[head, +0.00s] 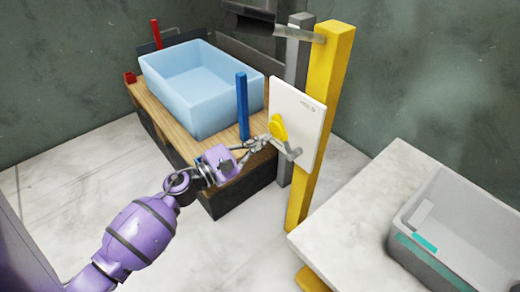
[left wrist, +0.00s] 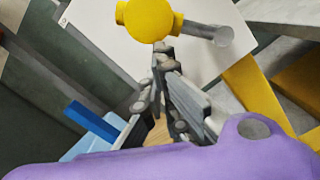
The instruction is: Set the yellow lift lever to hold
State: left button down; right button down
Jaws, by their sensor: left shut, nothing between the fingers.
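The yellow lift lever (head: 279,127) is mounted on a white panel (head: 305,118) with small dark lettering near its top right. In the left wrist view the lever's round yellow hub (left wrist: 150,20) shows at the top, with a grey rod (left wrist: 215,35) reaching right from it. My left gripper (head: 268,140) is shut and empty, its fingertips close beside the lever, just below the hub. In the left wrist view its fingertips (left wrist: 162,52) point at the panel under the hub; I cannot tell whether they touch it. My right gripper is not in view.
A yellow post (head: 325,120) carries the panel. A light blue bin (head: 200,85) stands on a wooden bench (head: 165,118) with a blue upright post (head: 242,105). A pale table (head: 350,215) with a grey bin (head: 455,225) is at right. Floor is clear at left.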

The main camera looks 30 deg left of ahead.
aim_at(272, 132)
pick_arm(q)
jog(key=shift+s+d+r+m+b, duration=0.15)
jog(key=shift+d+r+m, duration=0.2)
jog(key=shift+r+m, duration=0.6)
jog(key=shift+s+d+r+m+b, duration=0.1)
jog(key=shift+d+r+m, duration=0.35)
jog(key=shift+m, duration=0.95)
jog(key=shift+s+d+r+m+b, duration=0.15)
jog(key=shift+d+r+m, duration=0.15)
jog(key=shift+r+m, duration=0.65)
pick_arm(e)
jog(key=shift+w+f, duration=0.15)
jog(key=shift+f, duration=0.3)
pick_arm(q)
jog(key=shift+f+m, duration=0.15)
jog(key=shift+m, duration=0.15)
